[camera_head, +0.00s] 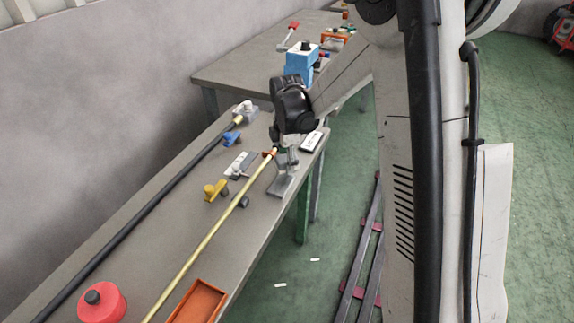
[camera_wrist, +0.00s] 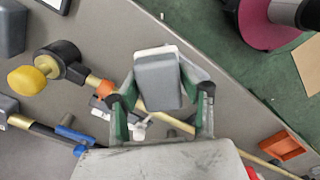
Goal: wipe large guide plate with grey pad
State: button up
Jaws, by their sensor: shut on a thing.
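My gripper (camera_head: 284,158) is low over the near bench, with its fingers pointing down. In the wrist view, its fingers (camera_wrist: 160,110) are closed on the sides of a grey pad (camera_wrist: 158,80), a rounded block with a pale edge. In the head view the grey pad (camera_head: 281,187) shows below the fingers; I cannot tell whether it touches the bench. A pale plate with a dark border (camera_head: 312,142) lies right of my gripper near the bench edge. A grey plate with a white knob (camera_head: 239,165) lies to the left. Which is the large guide plate is unclear.
A long brass rod (camera_head: 207,236) runs along the bench (camera_head: 235,248) beside my gripper. A black rod (camera_head: 140,216), blue clamp (camera_head: 232,139), yellow knob (camera_head: 214,190), red canister (camera_head: 101,302) and orange tray (camera_head: 197,302) are also there. A second bench (camera_head: 235,68) stands behind.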

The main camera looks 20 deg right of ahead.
jog(key=shift+w+r, duration=0.15)
jog(key=shift+r, duration=0.35)
jog(key=shift+r+p, duration=1.05)
jog(key=shift+r, duration=0.8)
